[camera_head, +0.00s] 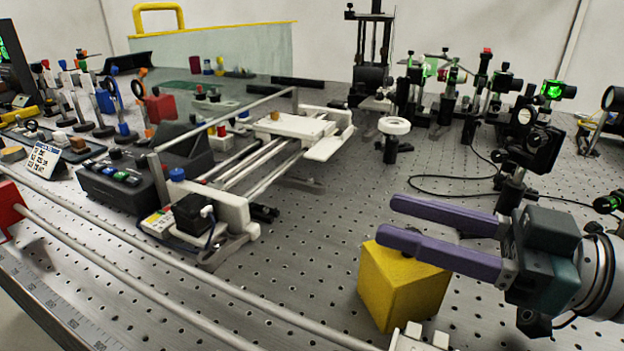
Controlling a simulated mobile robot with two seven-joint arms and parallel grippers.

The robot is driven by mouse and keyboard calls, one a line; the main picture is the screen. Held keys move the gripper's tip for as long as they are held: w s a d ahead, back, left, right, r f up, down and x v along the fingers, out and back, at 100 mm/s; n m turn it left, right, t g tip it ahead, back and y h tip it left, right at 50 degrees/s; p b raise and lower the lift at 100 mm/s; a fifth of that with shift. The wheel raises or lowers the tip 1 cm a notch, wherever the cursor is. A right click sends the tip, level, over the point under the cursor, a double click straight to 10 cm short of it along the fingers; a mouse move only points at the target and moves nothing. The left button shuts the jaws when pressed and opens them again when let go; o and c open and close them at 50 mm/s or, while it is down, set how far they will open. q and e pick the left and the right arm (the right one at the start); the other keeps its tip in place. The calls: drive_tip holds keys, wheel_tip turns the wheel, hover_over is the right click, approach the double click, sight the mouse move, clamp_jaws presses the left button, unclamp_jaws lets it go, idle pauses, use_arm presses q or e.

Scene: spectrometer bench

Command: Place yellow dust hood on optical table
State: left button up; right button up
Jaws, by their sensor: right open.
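The yellow dust hood (392,290), a plain box-like block, appears to stand upright on the perforated metal optical table (310,270), at the front right of the view. My right gripper (384,220) comes in from the right with two long purple fingers. It is open, and the fingers lie level above and across the hood's top. The nearer finger hides part of the hood's top edge. Nothing is held between the fingers. Whether a finger touches the hood cannot be told. My left gripper is not in view.
A rail instrument (262,160) stands left of the hood. Optics on posts (515,150) and a black cable (450,190) lie behind my right gripper. A white rod (190,315) runs along the front edge. A clear panel with yellow handle (158,10) stands behind. Bare table lies left of the hood.

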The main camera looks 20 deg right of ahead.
drive_tip(key=b+v, duration=0.2)
drive_tip(key=v, duration=0.5)
drive_tip(key=shift+s+d+r+b, duration=0.2)
drive_tip(key=shift+r+b, duration=0.05)
drive_tip(key=shift+b, duration=0.15)
